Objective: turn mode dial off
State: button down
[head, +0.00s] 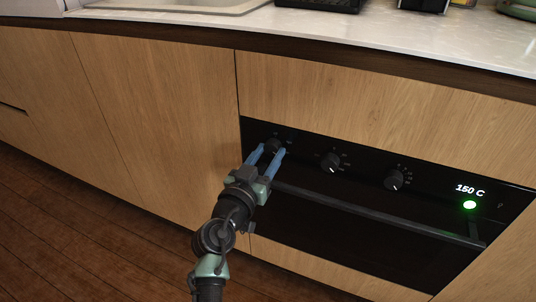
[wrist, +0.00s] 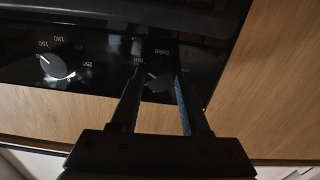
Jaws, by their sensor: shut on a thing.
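The black oven front (head: 350,232) is set into the wooden cabinets. The mode dial (head: 272,145) is the leftmost of its three dark knobs. My gripper (head: 268,152) has its blue fingers around this dial, one on each side, shut on it. In the wrist view the dial (wrist: 157,77) sits between the two fingers, with a "bake" label beside it. Its pointer is a short pale mark; the exact setting is hard to read. The display (head: 469,190) reads 150 C, and a green light (head: 469,205) glows below it.
The middle knob (head: 331,162) and right knob (head: 394,180) are to the right. A knob with temperature numbers (wrist: 56,69) shows in the wrist view. The oven handle (head: 370,215) runs below the knobs. A pale countertop (head: 330,30) overhangs above.

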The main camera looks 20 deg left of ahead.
jog(key=n, duration=0.5)
jog(key=shift+n, duration=0.4)
jog(key=n+p, duration=0.2)
jog(key=n, duration=0.4)
jog(key=shift+d+r, duration=0.1)
jog(key=n+p, duration=0.2)
jog(key=n, duration=0.3)
jog(key=shift+r+n, duration=0.1)
jog(key=shift+n, duration=0.3)
jog(key=n+p, duration=0.2)
jog(key=n, duration=0.3)
jog(key=shift+n+p, duration=0.3)
jog(key=shift+p, duration=0.05)
jog(key=shift+c, duration=2)
grip_release()
jog(key=shift+s, duration=0.1)
